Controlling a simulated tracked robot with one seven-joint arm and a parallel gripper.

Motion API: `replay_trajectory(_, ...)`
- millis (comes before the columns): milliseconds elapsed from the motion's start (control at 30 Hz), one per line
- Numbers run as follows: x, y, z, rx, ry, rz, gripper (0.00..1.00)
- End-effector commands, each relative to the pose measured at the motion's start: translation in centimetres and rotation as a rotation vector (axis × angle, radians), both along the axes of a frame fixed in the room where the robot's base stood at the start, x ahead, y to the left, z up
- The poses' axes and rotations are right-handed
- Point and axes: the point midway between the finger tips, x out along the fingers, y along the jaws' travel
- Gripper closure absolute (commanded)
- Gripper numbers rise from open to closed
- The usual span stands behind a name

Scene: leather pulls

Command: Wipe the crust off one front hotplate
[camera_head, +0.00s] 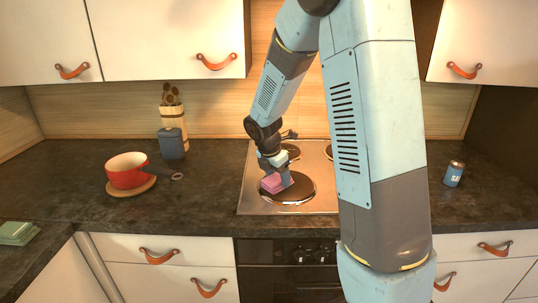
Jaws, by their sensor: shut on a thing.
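My gripper (274,172) is over the front left hotplate (298,196) of the steel hob (252,203). It is shut on a pink sponge (271,184), which is at the left part of that hotplate and appears to touch it. The hotplate is dark and round; I cannot make out crust on it at this size. A rear hotplate (291,152) shows partly behind my gripper. Another rear hotplate (329,151) shows only at its edge. My arm hides the right side of the hob.
A red pot (127,170) stands on a round wooden board (133,189) at left. A blue-grey container (172,144) and a utensil holder (173,116) stand behind it. A blue can (454,174) is at right. Green cloths (17,232) lie far left. Cabinets overhang the counter.

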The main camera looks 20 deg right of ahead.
Motion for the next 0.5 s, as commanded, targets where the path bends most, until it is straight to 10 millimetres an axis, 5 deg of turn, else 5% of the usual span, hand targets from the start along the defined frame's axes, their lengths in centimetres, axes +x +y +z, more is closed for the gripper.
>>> replay_trajectory(267, 0.2, 2.0, 0.0, 0.000, 0.000, -0.006, 0.56)
replay_trajectory(500, 0.2, 2.2, 2.7, 0.001, -0.001, -0.005, 0.56)
